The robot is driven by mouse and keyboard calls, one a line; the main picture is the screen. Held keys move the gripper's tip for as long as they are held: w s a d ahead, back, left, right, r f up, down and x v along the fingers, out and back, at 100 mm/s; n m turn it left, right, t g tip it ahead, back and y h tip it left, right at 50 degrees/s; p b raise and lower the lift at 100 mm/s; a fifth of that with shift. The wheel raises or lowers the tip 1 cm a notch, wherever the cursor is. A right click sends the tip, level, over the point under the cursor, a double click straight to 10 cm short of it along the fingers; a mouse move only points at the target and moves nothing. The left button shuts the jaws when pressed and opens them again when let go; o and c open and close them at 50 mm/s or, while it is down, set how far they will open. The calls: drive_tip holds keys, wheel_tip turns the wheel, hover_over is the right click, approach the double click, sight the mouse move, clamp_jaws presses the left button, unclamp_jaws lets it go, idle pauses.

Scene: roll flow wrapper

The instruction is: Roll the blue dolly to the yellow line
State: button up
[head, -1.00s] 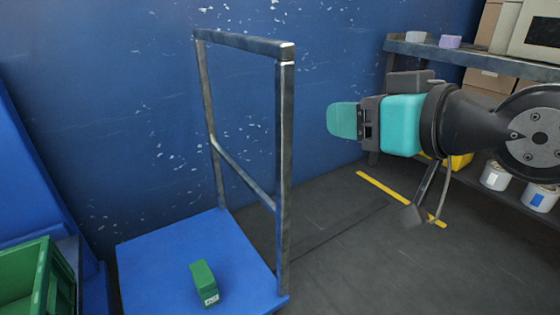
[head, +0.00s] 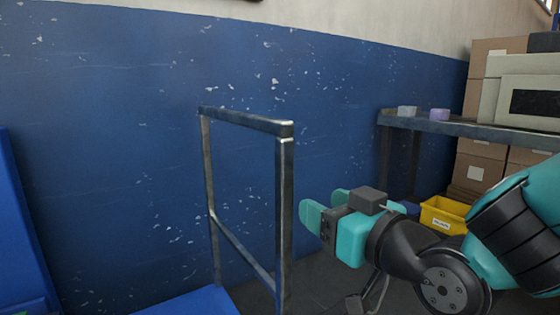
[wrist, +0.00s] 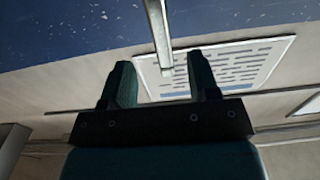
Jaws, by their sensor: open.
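The blue dolly's deck (head: 190,303) shows only as a strip at the bottom of the head view. Its grey metal handle frame (head: 245,121) stands upright, left of my gripper. My gripper (head: 322,205) is open and empty, pointing left at the frame's near post (head: 285,200), below its top corner. In the wrist view, which looks upside down, a metal bar (wrist: 160,35), apparently that post, lines up between the open fingers (wrist: 162,84). I cannot tell how far it is from the fingertips. The yellow line is out of view now.
A scuffed blue wall (head: 130,120) stands behind the dolly. At right, a shelf (head: 480,130) holds small blocks and a beige machine (head: 520,95), with cardboard boxes and a yellow bin (head: 442,214) below. A blue structure (head: 20,230) stands at far left.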

sight(289, 187)
drive_tip(key=p+x, duration=0.4)
drive_tip(key=x, duration=0.9)
drive_tip(key=shift+w+d+f, duration=0.1)
drive_tip(key=shift+d, duration=0.1)
clamp_jaws()
